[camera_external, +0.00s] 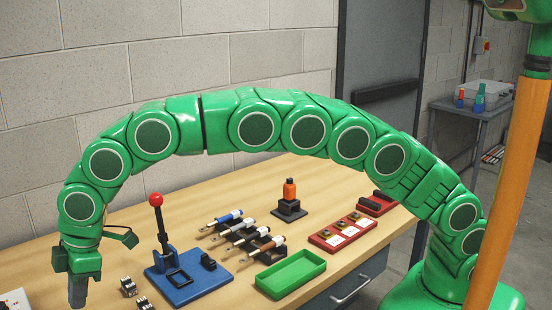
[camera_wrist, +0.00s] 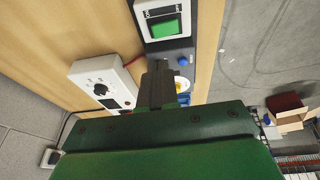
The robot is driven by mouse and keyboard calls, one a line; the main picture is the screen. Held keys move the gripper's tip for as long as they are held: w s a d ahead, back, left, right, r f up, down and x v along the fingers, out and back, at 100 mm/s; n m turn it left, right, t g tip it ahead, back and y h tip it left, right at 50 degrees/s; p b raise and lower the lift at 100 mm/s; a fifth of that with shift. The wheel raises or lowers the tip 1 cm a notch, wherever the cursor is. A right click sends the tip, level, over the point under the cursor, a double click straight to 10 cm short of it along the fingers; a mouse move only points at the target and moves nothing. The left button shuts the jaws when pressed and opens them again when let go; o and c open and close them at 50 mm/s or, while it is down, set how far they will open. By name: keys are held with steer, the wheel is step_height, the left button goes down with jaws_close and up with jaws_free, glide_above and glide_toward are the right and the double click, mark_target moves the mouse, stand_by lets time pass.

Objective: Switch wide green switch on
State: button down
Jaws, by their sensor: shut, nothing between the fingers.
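The wide green switch (camera_wrist: 165,28) shows at the top of the wrist view, a green rocker in a white frame on a dark grey panel. I cannot tell its on or off position. My gripper (camera_wrist: 160,68) is shut and empty, with its fingertips below the switch in the picture and apart from it. The external view shows my gripper (camera_external: 78,292) pointing down at the lower left; the green switch is not visible there.
A white box with a black dial (camera_wrist: 99,88) is left of my fingers, and a blue button (camera_wrist: 183,61) is beside them. In the external view, a blue base with a red-knobbed lever (camera_external: 157,200), several tools and a green tray (camera_external: 290,273) occupy the wooden bench.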

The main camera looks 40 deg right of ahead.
steer(key=x, duration=0.7)
steer(key=shift+w+d+f, duration=0.15)
steer(key=shift+d+f, duration=0.15)
steer(key=shift+f, duration=0.05)
steer(key=shift+w+f, duration=0.2)
steer(key=shift+f, duration=0.4)
steer(key=shift+w+f+g, duration=0.4)
steer(key=shift+g, duration=0.2)
steer(key=shift+f, duration=0.1)
steer(key=shift+s, duration=0.25)
steer(key=shift+s+r, duration=0.25)
steer(key=shift+s, duration=0.35)
